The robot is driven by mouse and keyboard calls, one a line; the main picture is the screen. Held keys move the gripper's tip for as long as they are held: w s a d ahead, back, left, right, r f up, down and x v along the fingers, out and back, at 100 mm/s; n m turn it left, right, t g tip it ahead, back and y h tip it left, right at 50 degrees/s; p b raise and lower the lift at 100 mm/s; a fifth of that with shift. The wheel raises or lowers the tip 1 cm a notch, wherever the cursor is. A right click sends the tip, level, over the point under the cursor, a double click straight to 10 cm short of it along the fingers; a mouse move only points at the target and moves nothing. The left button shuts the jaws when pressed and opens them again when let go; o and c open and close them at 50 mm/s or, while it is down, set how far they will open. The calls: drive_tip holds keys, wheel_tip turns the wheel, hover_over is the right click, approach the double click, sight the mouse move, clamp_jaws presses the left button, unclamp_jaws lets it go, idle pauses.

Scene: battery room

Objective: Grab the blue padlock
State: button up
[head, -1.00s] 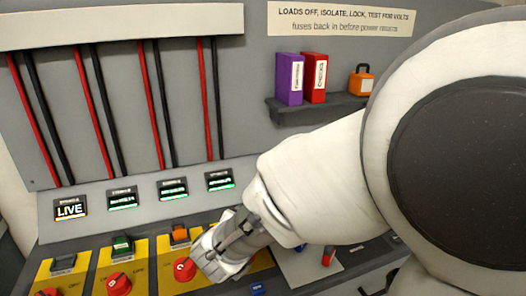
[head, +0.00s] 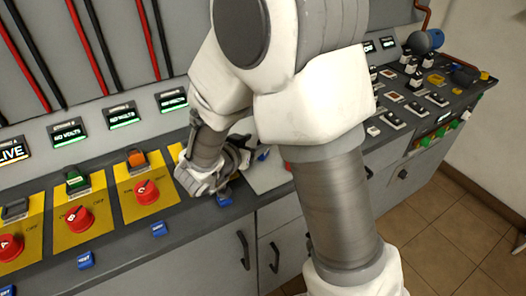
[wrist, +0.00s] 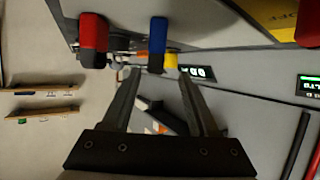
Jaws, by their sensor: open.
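The blue padlock (wrist: 157,42) shows in the wrist view as a narrow upright blue body at top centre. It also shows in the head view as a small blue patch (head: 262,154), mostly hidden by my arm. My gripper (wrist: 160,72) is open, with its fingers on either side of the line to the padlock. The padlock's lower end lies at about the fingertips in the picture; I cannot tell whether it is between them. No contact shows. In the head view my gripper (head: 240,155) is low over the bench, partly hidden.
A red padlock-like piece (wrist: 93,38) is left of the blue one, and a yellow piece (wrist: 170,61) shows close behind it. Red rotary switches (head: 146,191) on yellow plates line the bench at left. A control desk (head: 425,100) stands at right; tiled floor is open there.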

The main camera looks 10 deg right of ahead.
drive_tip(key=shift+w+d+f, duration=0.3)
drive_tip(key=shift+w+d, duration=0.15)
drive_tip(key=shift+w, duration=0.05)
drive_tip(key=x, duration=0.2)
drive_tip(key=b+x, duration=0.1)
drive_tip(key=x, duration=0.1)
drive_tip(key=shift+s+d, duration=0.15)
drive_tip(key=shift+d, duration=0.2)
drive_tip(key=shift+w+d+f+b, duration=0.15)
drive_tip(key=shift+w+d+b, duration=0.15)
drive_tip(key=shift+w, duration=0.1)
clamp_jaws()
